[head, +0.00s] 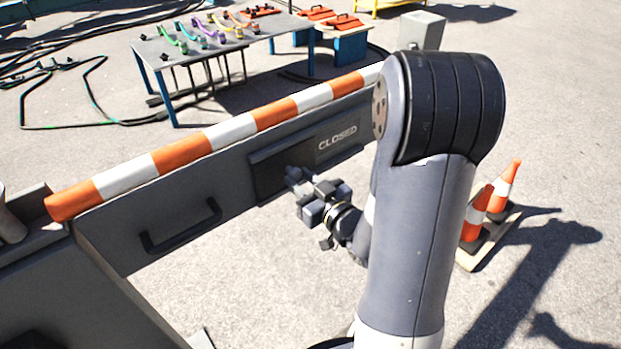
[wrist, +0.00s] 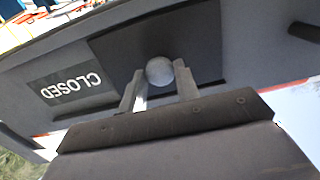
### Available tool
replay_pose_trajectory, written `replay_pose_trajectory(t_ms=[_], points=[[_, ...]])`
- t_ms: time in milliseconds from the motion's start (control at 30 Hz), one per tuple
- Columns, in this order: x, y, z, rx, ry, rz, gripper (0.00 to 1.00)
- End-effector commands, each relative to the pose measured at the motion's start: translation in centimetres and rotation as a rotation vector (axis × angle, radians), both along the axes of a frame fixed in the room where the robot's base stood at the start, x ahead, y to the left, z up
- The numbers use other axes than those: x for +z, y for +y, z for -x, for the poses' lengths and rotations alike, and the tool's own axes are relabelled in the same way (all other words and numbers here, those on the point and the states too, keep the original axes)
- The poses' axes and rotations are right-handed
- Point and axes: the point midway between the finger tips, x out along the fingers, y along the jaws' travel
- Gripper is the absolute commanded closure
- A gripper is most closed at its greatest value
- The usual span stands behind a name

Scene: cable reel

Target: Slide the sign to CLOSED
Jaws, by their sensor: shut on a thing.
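The sign is a dark sliding plate (wrist: 200,40) on the grey face of the barrier; it also shows in the head view (head: 268,174). White CLOSED lettering (head: 337,138) is uncovered to the right of the plate in the head view, and it also shows at the left of the wrist view (wrist: 70,88). A round grey knob (wrist: 159,71) stands out from the plate. My gripper (wrist: 158,88) is shut on the knob, one finger on each side. In the head view my gripper (head: 300,182) is at the plate, and its fingertips are small and partly hidden.
An orange and white striped bar (head: 231,131) tops the barrier. A black handle (head: 182,228) sticks out of its face on the left. Traffic cones (head: 478,212) stand on a board at the right. A table (head: 200,45) with coloured cables stands behind the barrier.

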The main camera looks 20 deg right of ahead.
Motion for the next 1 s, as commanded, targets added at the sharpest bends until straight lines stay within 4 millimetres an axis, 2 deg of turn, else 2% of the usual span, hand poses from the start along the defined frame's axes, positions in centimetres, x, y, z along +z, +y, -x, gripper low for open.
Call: replay_pose_trajectory(t_ms=[333,367,633,1000], points=[[0.05,0.47,0.17,0.011,-0.001,0.000,1.00],[0.05,0.48,0.17,0.012,-0.001,0.000,0.69],[0.05,0.40,0.13,0.009,-0.001,0.000,0.47],[0.00,-0.04,0.75,0.003,0.001,0.000,0.47]])
